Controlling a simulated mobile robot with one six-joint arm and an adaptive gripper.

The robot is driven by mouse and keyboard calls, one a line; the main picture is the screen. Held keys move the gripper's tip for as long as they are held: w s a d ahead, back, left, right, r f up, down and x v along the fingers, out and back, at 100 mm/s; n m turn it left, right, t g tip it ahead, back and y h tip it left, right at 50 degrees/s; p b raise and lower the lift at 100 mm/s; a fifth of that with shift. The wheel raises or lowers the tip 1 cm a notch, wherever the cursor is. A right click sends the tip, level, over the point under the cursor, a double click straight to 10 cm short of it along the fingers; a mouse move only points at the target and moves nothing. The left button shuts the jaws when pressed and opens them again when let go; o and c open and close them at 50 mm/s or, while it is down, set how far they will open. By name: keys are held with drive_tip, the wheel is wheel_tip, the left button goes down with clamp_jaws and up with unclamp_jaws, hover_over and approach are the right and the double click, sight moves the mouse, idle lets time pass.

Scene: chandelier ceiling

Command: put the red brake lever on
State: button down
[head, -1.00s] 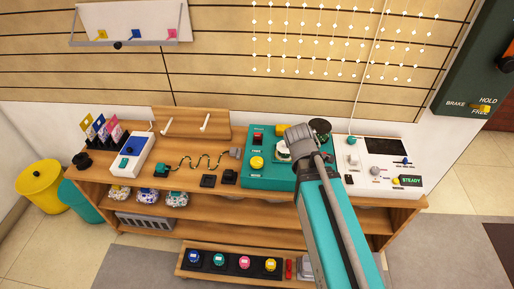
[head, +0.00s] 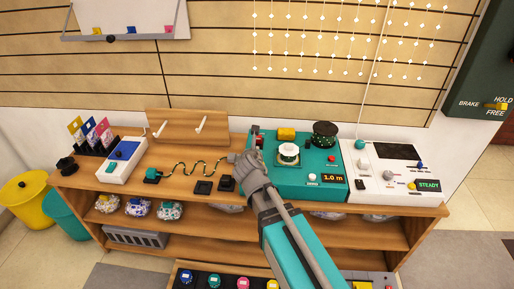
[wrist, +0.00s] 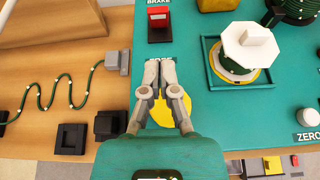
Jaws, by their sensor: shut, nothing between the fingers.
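The red brake lever (wrist: 159,16) sits in a dark slot under the word BRAKE, at the far left of the teal machine (wrist: 205,90). It also shows in the head view (head: 259,140), close to my gripper and partly covered. My gripper (wrist: 160,66) is shut and empty. In the wrist view its fingertips point toward the lever and stop short of it. They hang over a round yellow button (wrist: 160,112), which they partly cover. I cannot tell the gap between fingertips and lever exactly.
A white spool (head: 288,152) in a tray, a yellow block (head: 286,133) and a dark green reel (head: 324,133) stand right of my gripper. A display (head: 333,177) reads 1.0 m. A grey block (wrist: 118,62) and black sockets lie left. A wall panel (head: 480,80) has its own yellow brake switch.

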sight(258, 139)
drive_tip(key=shift+a, duration=0.1)
idle(0.3)
drive_tip(key=shift+b+x, duration=1.9)
drive_tip(key=shift+x, duration=3.1)
drive_tip(key=shift+a, duration=0.2)
drive_tip(key=shift+d+r, duration=0.1)
drive_tip(key=shift+d, duration=0.15)
